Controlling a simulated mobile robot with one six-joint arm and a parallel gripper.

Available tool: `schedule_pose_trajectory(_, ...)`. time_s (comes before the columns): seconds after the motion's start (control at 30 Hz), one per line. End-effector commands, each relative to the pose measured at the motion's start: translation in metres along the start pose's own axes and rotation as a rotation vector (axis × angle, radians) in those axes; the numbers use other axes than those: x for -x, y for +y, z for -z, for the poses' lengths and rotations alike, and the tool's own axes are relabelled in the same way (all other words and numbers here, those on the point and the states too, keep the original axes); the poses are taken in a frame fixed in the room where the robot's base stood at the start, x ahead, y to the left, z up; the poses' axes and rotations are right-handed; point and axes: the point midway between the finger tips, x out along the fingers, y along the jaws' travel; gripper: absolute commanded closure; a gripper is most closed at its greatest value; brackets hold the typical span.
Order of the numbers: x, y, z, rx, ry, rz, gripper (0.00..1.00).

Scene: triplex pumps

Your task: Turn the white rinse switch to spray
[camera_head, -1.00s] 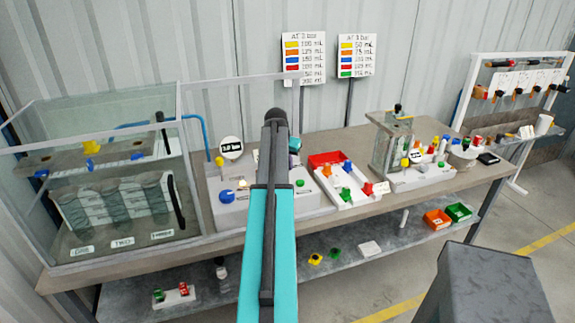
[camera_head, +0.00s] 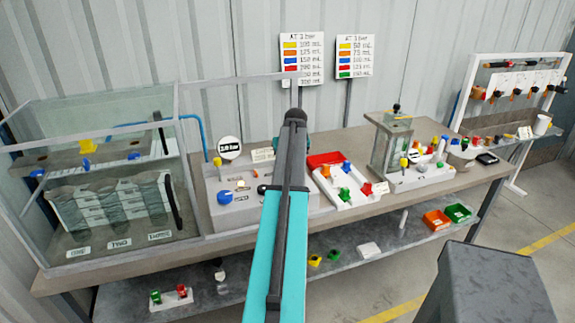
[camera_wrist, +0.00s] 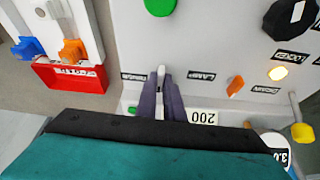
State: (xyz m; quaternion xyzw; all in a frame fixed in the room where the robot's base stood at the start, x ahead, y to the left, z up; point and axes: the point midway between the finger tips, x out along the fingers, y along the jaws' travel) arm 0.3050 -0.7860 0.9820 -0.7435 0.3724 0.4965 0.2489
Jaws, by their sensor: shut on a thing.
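In the wrist view, my gripper (camera_wrist: 161,98) points at a pale grey control panel (camera_wrist: 205,40), its two dark fingers close together. They are shut on a small white switch lever (camera_wrist: 161,72), whose tip shows just beyond the fingertips. Small black labels sit on either side of the lever, the left one (camera_wrist: 133,77) and the right one (camera_wrist: 201,75); their words are hard to read. In the head view, the panel (camera_head: 216,216) stands on the bench, and my arm hides the switch and my gripper.
Near the gripper on the panel are a green knob (camera_wrist: 160,6), an orange switch (camera_wrist: 235,87), a lit lamp (camera_wrist: 277,73), a black knob (camera_wrist: 289,17) and a yellow-capped part (camera_wrist: 303,131). A glass tank (camera_head: 178,130) stands left of the panel, a red tray (camera_head: 325,160) right.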

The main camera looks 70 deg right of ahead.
Motion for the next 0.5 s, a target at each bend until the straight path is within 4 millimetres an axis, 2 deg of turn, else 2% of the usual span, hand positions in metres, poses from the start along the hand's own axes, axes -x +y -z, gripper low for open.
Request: schedule_pose_trajectory(0.5,0.0011,-0.0011,0.0022,0.058,0.004,0.025,1.00)
